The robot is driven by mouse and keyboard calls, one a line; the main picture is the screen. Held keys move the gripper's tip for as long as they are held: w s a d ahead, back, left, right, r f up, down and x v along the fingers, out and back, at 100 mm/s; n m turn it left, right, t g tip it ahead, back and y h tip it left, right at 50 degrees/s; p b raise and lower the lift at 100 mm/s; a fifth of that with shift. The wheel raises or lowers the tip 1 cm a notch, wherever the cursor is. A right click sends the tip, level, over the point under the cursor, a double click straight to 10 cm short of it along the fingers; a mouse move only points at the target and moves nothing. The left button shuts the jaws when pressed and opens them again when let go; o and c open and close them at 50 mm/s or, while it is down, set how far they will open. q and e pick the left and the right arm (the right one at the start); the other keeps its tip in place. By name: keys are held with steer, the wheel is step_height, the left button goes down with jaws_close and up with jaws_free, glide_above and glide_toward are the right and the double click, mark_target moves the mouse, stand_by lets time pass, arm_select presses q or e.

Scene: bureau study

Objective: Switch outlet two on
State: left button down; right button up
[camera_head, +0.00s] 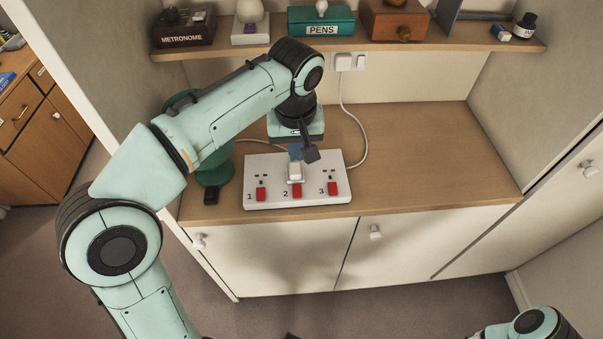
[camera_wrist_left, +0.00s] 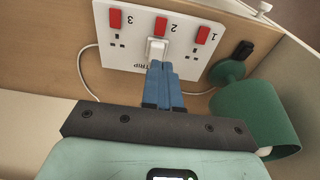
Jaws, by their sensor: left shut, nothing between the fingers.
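A white power strip (camera_head: 320,195) lies on the wooden desk top. It has three numbered outlets, each with a red switch. The outlet two switch (camera_head: 297,190) is red and sits just in front of a white plug (camera_head: 295,172) in that outlet. In the left wrist view the outlet two switch (camera_wrist_left: 161,25) shows upside down beyond the plug (camera_wrist_left: 156,49). My left gripper (camera_head: 295,152) is shut and empty, its blue fingertips (camera_wrist_left: 160,66) close to the plug; I cannot tell if they touch. The switch's on or off position is too small to tell.
A green lamp (camera_head: 214,172) stands left of the strip, partly behind my arm. A white cable (camera_head: 363,135) runs to a wall socket (camera_head: 348,62). A shelf (camera_head: 470,38) with a metronome box and a pens box hangs above. The desk's right side is clear.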

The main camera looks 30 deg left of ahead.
arm_select(q)
steer(key=shift+s, duration=0.1)
arm_select(e)
steer(key=shift+s, duration=0.15)
arm_select(q)
steer(key=b, duration=0.2)
glide_toward(295, 187)
steer(key=f, duration=0.7)
steer(key=shift+w+a, duration=0.15)
steer(key=shift+w, duration=0.25)
arm_select(e)
steer(key=shift+s+f, duration=0.25)
steer(key=shift+f, duration=0.4)
steer(key=shift+s+f, duration=0.25)
steer(key=shift+f, duration=0.35)
arm_select(q)
steer(key=shift+r, duration=0.1)
